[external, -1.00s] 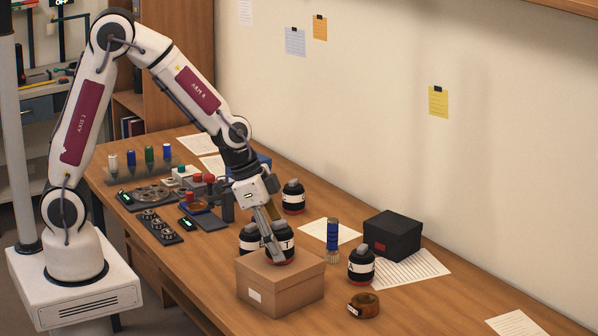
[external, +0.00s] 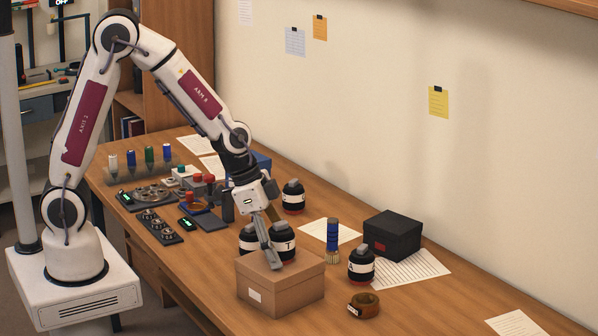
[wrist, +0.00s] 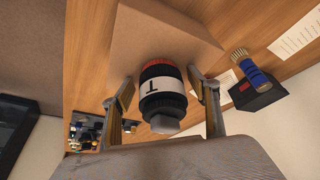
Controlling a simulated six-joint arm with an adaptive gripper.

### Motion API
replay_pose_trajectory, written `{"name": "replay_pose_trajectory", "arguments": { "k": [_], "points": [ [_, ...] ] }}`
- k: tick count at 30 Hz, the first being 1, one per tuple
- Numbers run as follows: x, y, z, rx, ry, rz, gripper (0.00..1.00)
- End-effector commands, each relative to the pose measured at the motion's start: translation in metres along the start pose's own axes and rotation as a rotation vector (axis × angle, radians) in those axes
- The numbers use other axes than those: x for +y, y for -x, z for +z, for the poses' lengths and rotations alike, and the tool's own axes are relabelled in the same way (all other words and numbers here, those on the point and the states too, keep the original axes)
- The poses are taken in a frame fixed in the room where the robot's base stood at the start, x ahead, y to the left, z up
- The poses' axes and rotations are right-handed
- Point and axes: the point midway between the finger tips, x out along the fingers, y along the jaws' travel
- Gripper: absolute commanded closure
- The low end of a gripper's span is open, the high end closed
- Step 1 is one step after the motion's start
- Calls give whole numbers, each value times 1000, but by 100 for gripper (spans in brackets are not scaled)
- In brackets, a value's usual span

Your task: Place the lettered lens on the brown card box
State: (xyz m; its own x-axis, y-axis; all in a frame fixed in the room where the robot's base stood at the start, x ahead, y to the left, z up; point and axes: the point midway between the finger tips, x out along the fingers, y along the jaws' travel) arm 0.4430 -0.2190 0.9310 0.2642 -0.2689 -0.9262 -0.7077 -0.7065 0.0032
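The lettered lens (external: 284,246) is black with a white band marked T and a grey cap. It stands upright on top of the brown card box (external: 295,292), toward its back edge. In the wrist view the lens (wrist: 160,90) sits between my fingers, its red ring toward the card box (wrist: 205,45). My gripper (wrist: 153,90) is open around the lens, with a small gap on each side. In the external view one finger of my gripper (external: 274,246) partly covers the lens's left side.
Another black lens (external: 248,240) stands behind the box, partly hidden. A lens marked A (external: 361,266), a blue-handled brush (external: 332,240), a black box (external: 392,236) and a brown ring (external: 364,304) are to the right. Another lens (external: 293,197) stands behind.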

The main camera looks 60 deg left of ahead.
Motion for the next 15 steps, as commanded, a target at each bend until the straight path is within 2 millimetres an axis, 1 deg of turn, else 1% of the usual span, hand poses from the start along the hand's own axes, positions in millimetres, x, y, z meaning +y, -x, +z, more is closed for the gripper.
{"name": "replay_pose_trajectory", "arguments": {
  "k": [8,15],
  "points": [
    [0,3,-3,5,0,-1,40],
    [-1,17,-7,7,-1,-2,40]
  ]
}}
